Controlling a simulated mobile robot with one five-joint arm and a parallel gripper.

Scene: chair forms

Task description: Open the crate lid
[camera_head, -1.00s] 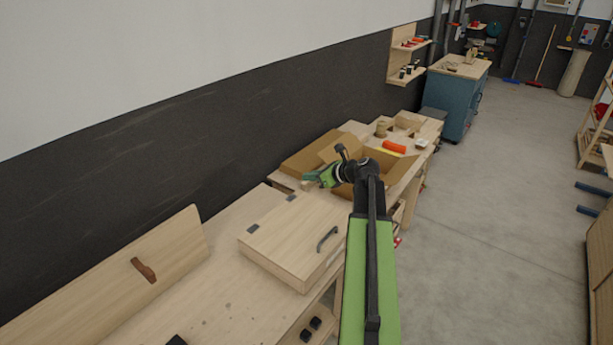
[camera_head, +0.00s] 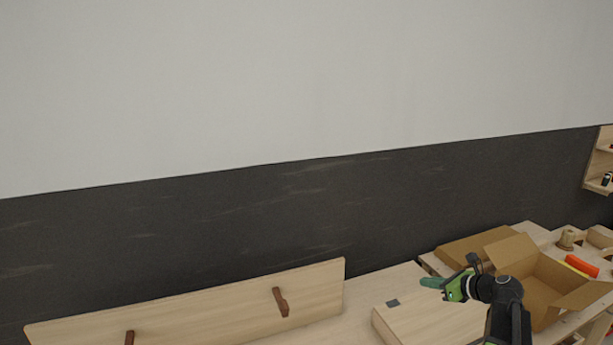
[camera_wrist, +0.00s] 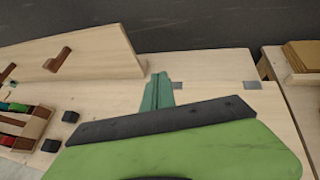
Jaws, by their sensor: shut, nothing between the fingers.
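The pale wooden crate (camera_head: 435,310) stands on the bench at the lower right of the head view, cut off by the bottom edge. Its lid lies flat and shut, with a dark hinge (camera_head: 392,303) visible at the back. In the wrist view two grey hinges show along the back of the lid (camera_wrist: 222,95). The lid's dark handle is out of sight now. My gripper (camera_head: 432,283) is shut and empty; in the head view it appears over the crate's back right part. Its green fingers (camera_wrist: 158,92) point toward the back edge in the wrist view. I see no contact with the handle.
A long wooden board (camera_head: 220,305) with brown handles stands upright left of the crate. An open cardboard box (camera_head: 535,275) is to the right, near my arm. The dark lower wall (camera_head: 200,240) runs behind the bench. Small black blocks (camera_wrist: 70,116) lie left of the gripper.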

